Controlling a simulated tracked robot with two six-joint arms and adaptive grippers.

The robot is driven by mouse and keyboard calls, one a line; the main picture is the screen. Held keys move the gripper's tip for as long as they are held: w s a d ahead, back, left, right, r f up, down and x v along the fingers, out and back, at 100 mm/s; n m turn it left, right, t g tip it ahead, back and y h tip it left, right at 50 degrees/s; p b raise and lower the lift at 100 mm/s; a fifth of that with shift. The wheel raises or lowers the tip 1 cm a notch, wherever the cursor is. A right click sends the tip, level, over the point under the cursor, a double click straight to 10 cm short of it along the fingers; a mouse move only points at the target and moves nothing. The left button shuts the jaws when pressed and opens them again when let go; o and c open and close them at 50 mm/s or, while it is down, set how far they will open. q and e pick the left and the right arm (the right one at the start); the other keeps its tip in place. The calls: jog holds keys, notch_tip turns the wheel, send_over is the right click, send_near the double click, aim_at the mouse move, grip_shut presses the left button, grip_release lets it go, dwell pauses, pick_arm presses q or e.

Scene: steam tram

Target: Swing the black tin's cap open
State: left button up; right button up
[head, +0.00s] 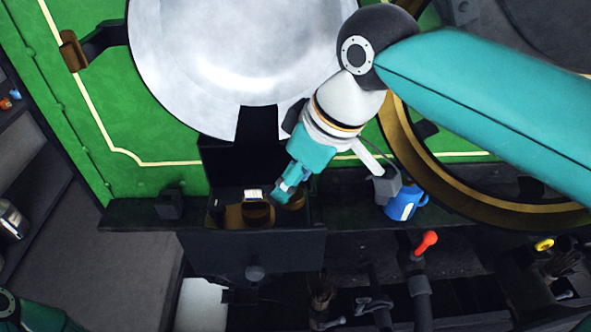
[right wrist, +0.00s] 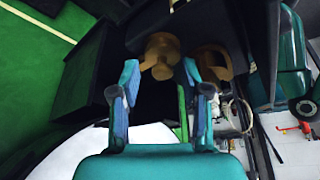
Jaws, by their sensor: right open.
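My right gripper (head: 283,190) is open, over the right part of an open dark drawer (head: 250,245). Brass-coloured round pieces (head: 258,214) are in the drawer beside the fingers; a brass piece (right wrist: 162,55) shows beyond the fingertips in the wrist view. I cannot make out for sure which thing is the black tin, or its cap. A small black block (head: 170,205) stands on the ledge left of the drawer. My left gripper is outside the view.
A blue mug (head: 403,204) stands on the ledge right of the drawer. A red-handled lever (head: 427,242) rises below it. A large pale metal disc (head: 215,60) and a brass-rimmed wheel (head: 440,185) are behind my right arm.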

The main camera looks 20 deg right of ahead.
grip_shut()
